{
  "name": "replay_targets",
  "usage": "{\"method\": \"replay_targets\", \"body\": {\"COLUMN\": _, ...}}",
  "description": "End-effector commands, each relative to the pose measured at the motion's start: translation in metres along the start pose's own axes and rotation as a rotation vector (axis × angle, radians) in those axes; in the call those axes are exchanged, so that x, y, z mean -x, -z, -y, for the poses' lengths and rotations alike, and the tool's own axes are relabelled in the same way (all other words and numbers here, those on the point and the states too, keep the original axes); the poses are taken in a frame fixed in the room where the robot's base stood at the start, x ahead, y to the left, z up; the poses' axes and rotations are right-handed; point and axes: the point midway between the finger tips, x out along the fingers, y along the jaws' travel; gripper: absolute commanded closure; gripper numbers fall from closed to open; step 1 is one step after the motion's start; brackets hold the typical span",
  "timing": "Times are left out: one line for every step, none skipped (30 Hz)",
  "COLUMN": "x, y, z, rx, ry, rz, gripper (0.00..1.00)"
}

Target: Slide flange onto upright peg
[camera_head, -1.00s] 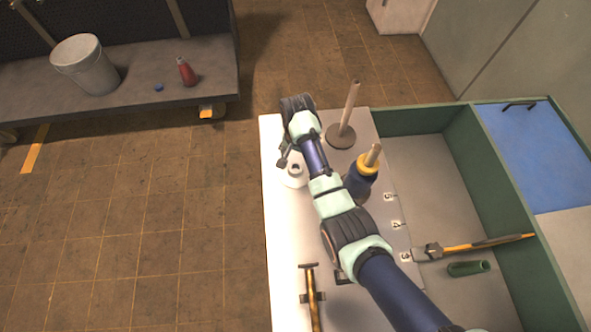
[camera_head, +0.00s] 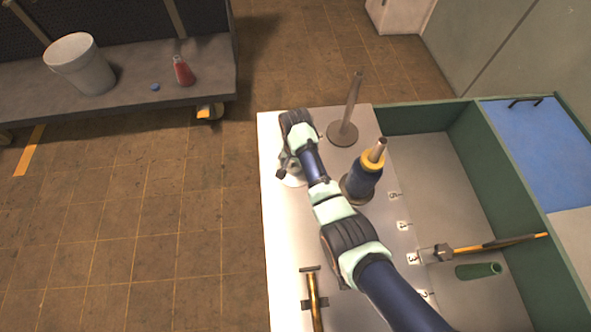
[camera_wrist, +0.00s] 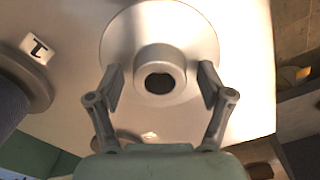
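The flange, a pale grey disc with a raised hub and a central hole, lies flat on the table in the wrist view (camera_wrist: 193,37). In the head view, only part of its pale rim (camera_head: 291,182) shows beneath my arm. My gripper (camera_wrist: 162,88) is open, with one finger on each side of the hub and a visible gap to it. In the head view, the wrist covers most of the gripper. A bare upright peg (camera_head: 351,105) on a round dark base stands at the table's far end. A second peg (camera_head: 377,150) carries blue and yellow rings.
The pale table (camera_head: 280,240) has small number labels along its right side. A yellow-handled tool (camera_head: 314,300) lies at the table's near end. The ringed peg stands close beside my arm.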

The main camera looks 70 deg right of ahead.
Motion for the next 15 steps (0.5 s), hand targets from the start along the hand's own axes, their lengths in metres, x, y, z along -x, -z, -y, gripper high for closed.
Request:
{"method": "replay_targets", "body": {"x": 0.0003, "y": -0.0001, "z": -0.0001, "rx": 0.0, "ry": 0.0, "rz": 0.0, "gripper": 0.31}}
{"method": "replay_targets", "body": {"x": 0.0003, "y": -0.0001, "z": -0.0001, "rx": 0.0, "ry": 0.0, "rz": 0.0, "gripper": 0.36}}
{"method": "replay_targets", "body": {"x": 0.0003, "y": -0.0001, "z": -0.0001, "rx": 0.0, "ry": 0.0, "rz": 0.0, "gripper": 0.43}}
{"method": "replay_targets", "body": {"x": 0.0002, "y": -0.0001, "z": -0.0001, "rx": 0.0, "ry": 0.0, "rz": 0.0, "gripper": 0.48}}
{"method": "replay_targets", "body": {"x": 0.0002, "y": -0.0001, "z": -0.0001, "rx": 0.0, "ry": 0.0, "rz": 0.0, "gripper": 0.53}}
{"method": "replay_targets", "body": {"x": 0.0002, "y": -0.0001, "z": -0.0001, "rx": 0.0, "ry": 0.0, "rz": 0.0, "gripper": 0.6}}
{"method": "replay_targets", "body": {"x": 0.0002, "y": -0.0001, "z": -0.0001, "rx": 0.0, "ry": 0.0, "rz": 0.0, "gripper": 0.65}}
{"method": "replay_targets", "body": {"x": 0.0002, "y": -0.0001, "z": -0.0001, "rx": 0.0, "ry": 0.0, "rz": 0.0, "gripper": 0.7}}
{"method": "replay_targets", "body": {"x": 0.0002, "y": -0.0001, "z": -0.0001, "rx": 0.0, "ry": 0.0, "rz": 0.0, "gripper": 0.76}}
{"method": "replay_targets", "body": {"x": 0.0002, "y": -0.0001, "z": -0.0001, "rx": 0.0, "ry": 0.0, "rz": 0.0, "gripper": 0.81}}
{"method": "replay_targets", "body": {"x": 0.0002, "y": -0.0001, "z": -0.0002, "rx": 0.0, "ry": 0.0, "rz": 0.0, "gripper": 0.86}}
{"method": "replay_targets", "body": {"x": 0.0002, "y": -0.0001, "z": -0.0002, "rx": 0.0, "ry": -0.001, "rz": 0.0, "gripper": 0.93}}
{"method": "replay_targets", "body": {"x": 0.0002, "y": -0.0001, "z": -0.0002, "rx": 0.0, "ry": -0.001, "rz": 0.0, "gripper": 0.98}}
{"method": "replay_targets", "body": {"x": 0.0002, "y": -0.0002, "z": -0.0002, "rx": 0.0, "ry": -0.001, "rz": 0.001, "gripper": 1.0}}
{"method": "replay_targets", "body": {"x": 0.001, "y": 0.0002, "z": 0.0002, "rx": 0.0, "ry": 0.0, "rz": -0.001, "gripper": 1.0}}
